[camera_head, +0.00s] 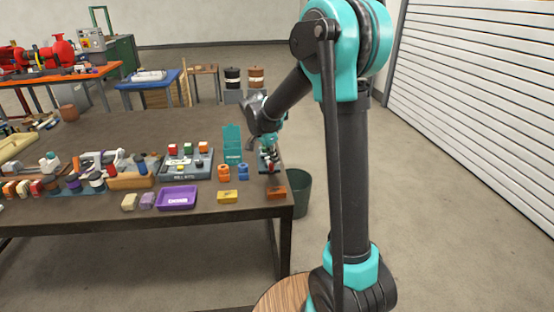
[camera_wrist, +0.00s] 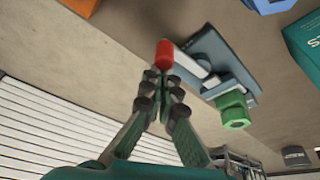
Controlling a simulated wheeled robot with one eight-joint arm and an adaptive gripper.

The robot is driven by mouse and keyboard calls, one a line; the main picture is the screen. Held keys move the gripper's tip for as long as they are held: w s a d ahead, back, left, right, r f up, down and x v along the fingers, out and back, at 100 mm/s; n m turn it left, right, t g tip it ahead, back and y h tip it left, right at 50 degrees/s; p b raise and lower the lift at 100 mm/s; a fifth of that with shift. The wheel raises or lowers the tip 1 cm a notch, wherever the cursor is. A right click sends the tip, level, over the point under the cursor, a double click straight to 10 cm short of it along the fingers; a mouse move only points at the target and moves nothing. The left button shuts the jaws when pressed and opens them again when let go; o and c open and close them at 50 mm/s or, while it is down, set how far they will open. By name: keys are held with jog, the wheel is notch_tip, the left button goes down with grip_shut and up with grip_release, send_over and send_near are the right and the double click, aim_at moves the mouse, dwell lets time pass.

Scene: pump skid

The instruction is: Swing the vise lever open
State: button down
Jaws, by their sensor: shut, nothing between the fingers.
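The vise (camera_wrist: 215,62) shows in the wrist view as a grey-blue body with a light grey bar and a green knob (camera_wrist: 233,110). Its lever has a red tip (camera_wrist: 164,54). My gripper (camera_wrist: 162,80) is shut and empty, with its fingertips right by the red tip. I cannot tell whether they touch it. In the head view the vise (camera_head: 268,164) is small and dark near the right end of the table, below my gripper, which partly covers it. The lever cannot be made out there.
The table (camera_head: 110,128) is crowded on its left. A teal box (camera_head: 232,143), orange part (camera_head: 223,172) and blue part (camera_head: 243,172) stand left of the vise. A yellow box (camera_head: 227,196) and orange-brown block (camera_head: 276,192) lie in front. A bin (camera_head: 300,195) stands beyond the right edge.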

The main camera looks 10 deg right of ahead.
jog(key=a+m, duration=0.1)
jog(key=m, duration=0.1)
jog(key=a+m+g, duration=0.1)
jog(key=m, duration=0.1)
jog(key=shift+s+a, duration=0.1)
jog(key=shift+a+m, duration=0.3)
jog(key=shift+a, duration=0.5)
jog(key=d, duration=0.4)
jog(key=shift+s+d+r, duration=0.1)
jog(key=shift+d+r, duration=0.05)
jog(key=shift+r, duration=0.05)
jog(key=v, duration=0.9)
jog(key=shift+w+a+r, duration=0.25)
jog(key=shift+w+a, duration=0.15)
jog(key=shift+w, duration=0.1)
jog(key=shift+s, duration=0.1)
